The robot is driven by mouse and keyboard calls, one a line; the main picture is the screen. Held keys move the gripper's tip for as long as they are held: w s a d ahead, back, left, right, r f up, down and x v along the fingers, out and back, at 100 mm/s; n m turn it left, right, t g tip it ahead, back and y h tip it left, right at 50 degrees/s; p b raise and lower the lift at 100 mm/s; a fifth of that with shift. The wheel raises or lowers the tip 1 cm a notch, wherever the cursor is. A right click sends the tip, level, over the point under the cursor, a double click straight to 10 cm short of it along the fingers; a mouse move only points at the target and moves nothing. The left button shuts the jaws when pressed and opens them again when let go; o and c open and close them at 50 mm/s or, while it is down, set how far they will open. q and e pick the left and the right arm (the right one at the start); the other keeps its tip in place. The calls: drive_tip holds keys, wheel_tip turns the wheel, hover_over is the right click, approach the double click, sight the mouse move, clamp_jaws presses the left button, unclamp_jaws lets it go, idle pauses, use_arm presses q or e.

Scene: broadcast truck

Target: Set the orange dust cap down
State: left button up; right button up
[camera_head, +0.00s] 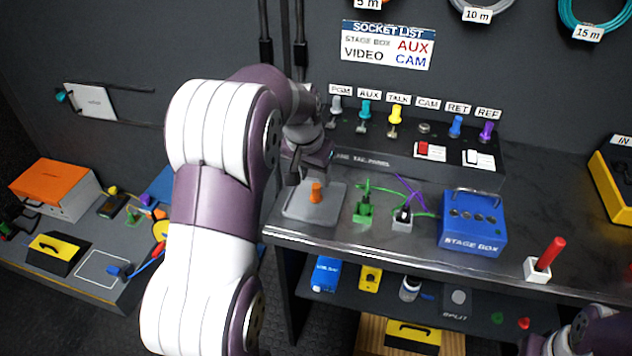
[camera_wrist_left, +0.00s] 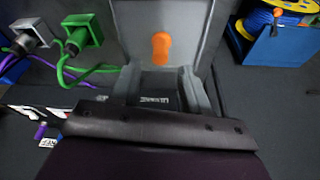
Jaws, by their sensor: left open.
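The orange dust cap (camera_head: 316,191) rests on a flat grey tray (camera_head: 295,212) near the left end of the bench. It also shows in the left wrist view (camera_wrist_left: 160,48), on the grey tray surface (camera_wrist_left: 130,20). My left gripper (camera_head: 301,172) is just above and behind the cap in the head view. In the left wrist view its two fingers (camera_wrist_left: 162,88) are spread with nothing between them, and the cap lies clear beyond them. Of my right arm only a part shows at the lower right of the head view; its gripper is not seen.
Right of the tray are a green connector (camera_head: 363,212), a grey connector (camera_head: 402,220) with cables and a blue stage box (camera_head: 472,222). A panel (camera_head: 420,160) with coloured plugs stands behind. A red-handled switch (camera_head: 545,262) is further right. The bench front edge is close.

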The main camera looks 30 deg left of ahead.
use_arm(q)
drive_tip(key=v, duration=0.6)
drive_tip(key=s+d+f+g, duration=0.1)
drive_tip(key=s+d+f, duration=0.4)
drive_tip(key=s, duration=0.3)
drive_tip(key=s+d+f, duration=0.6)
drive_tip(key=s+d, duration=0.1)
drive_tip(key=s, duration=0.2)
drive_tip(key=shift+m+g+p, duration=0.3)
drive_tip(key=shift+g+p, duration=0.05)
drive_tip(key=shift+g, duration=0.05)
drive_tip(key=shift+s, duration=0.1)
